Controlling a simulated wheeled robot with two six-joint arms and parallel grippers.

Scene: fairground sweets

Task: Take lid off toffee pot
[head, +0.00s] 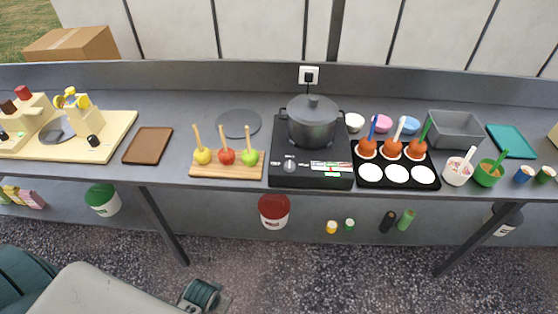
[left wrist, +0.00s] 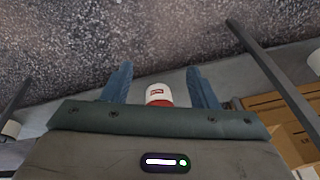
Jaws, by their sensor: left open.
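The dark grey toffee pot (head: 311,128) stands upright on the black hob (head: 290,174) in the head view. Its grey lid (head: 312,107) sits on top, with a small knob at its middle. My left gripper (left wrist: 160,78) shows in the left wrist view, with its two blue fingers apart and nothing held between them. The pot and lid are not in that wrist view. My right gripper is not in view.
A board with apples on sticks (head: 227,172) lies left of the hob, and a black tray (head: 425,182) with coated apples lies close on its right. A flat grey disc (head: 238,123) lies behind the apple board. A red tub (head: 273,211) stands below the counter.

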